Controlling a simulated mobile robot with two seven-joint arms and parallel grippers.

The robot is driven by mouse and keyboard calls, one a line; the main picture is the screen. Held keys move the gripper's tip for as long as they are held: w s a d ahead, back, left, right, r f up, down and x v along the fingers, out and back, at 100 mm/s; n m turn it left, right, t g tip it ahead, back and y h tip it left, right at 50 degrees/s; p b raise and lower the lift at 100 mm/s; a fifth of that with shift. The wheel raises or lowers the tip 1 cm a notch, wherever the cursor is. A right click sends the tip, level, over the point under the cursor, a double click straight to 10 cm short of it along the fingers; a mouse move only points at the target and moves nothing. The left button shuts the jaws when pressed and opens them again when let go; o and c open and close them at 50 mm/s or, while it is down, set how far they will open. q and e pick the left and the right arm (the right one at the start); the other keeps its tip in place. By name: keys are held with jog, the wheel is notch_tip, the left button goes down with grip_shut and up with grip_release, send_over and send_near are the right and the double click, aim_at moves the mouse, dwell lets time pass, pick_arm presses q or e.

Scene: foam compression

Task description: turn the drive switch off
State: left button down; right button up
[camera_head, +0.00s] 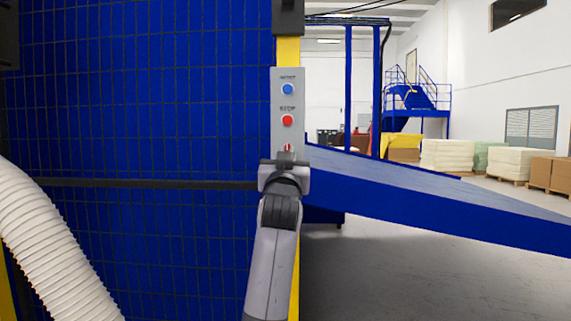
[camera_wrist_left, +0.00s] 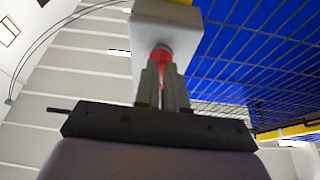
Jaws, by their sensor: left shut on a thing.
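The grey control panel (camera_head: 287,100) is mounted on a yellow post and carries a blue button (camera_head: 288,89) above a red button (camera_head: 287,120). Below them is the red drive switch (camera_head: 287,147), mostly hidden behind my left gripper (camera_head: 286,162). In the left wrist view the panel's end (camera_wrist_left: 165,22) shows pale, with the red switch (camera_wrist_left: 161,53) standing out from it. My left gripper (camera_wrist_left: 163,80) is shut on the switch, its two fingers either side of it. Whether the switch is turned cannot be told. My right gripper is not in view.
A blue mesh fence (camera_head: 140,90) fills the left, with a white ribbed hose (camera_head: 45,230) in front. A blue-sided conveyor (camera_head: 430,205) slopes away at the right. Pallets with pale stacks (camera_head: 445,155) stand farther back. Floor below the conveyor is clear.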

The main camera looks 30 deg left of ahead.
pick_arm(q)
jog(key=shift+s+r+n+y, duration=0.1)
jog(key=shift+r+n+y, duration=0.3)
jog(key=shift+n, duration=0.2)
jog(key=c, duration=1.3)
grip_release()
jog(key=shift+o, duration=0.5)
jog(key=shift+w+a+f, duration=0.1)
jog(key=shift+w+f, duration=0.15)
jog(key=shift+f, duration=0.05)
jog(key=b+v, duration=0.1)
jog(key=v, duration=0.6)
